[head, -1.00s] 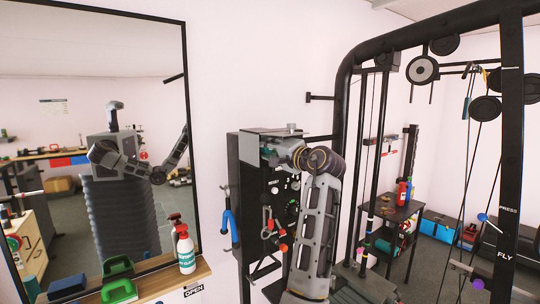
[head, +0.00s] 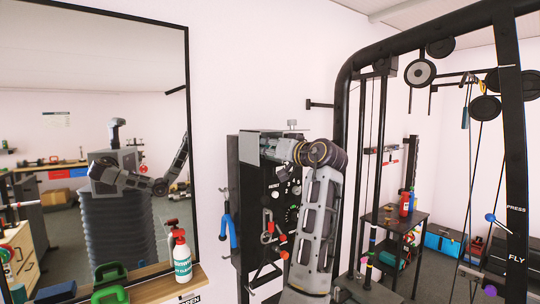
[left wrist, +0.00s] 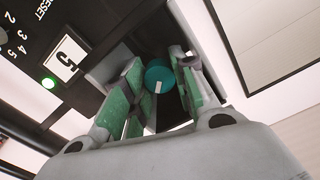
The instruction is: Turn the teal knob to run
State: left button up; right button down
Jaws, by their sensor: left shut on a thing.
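The teal knob (left wrist: 160,80) shows in the left wrist view as a round end with a short white mark on its lower part. My left gripper (left wrist: 157,64) is shut on it, with green-padded fingers on both sides. In the head view my left arm reaches to the upper part of the black panel (head: 259,190), and its wrist hides the knob and most of the gripper. My right gripper is not in view.
A large mirror (head: 90,60) stands left of the panel, above a wooden shelf (head: 158,288) with a spray bottle (head: 180,260) and green handled items. Blue and red-handled tools hang on the panel. A black cable-machine frame (head: 345,110) stands close on the right.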

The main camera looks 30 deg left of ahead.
pick_arm(q)
jog(key=shift+f+n+b, duration=0.15)
jog(key=shift+n+b, duration=0.25)
jog(key=shift+n, duration=0.4)
jog(key=n+b, duration=0.2)
jog(key=n, duration=0.2)
jog(key=n+b, duration=0.1)
jog(key=n, duration=0.2)
jog(key=shift+n, duration=0.3)
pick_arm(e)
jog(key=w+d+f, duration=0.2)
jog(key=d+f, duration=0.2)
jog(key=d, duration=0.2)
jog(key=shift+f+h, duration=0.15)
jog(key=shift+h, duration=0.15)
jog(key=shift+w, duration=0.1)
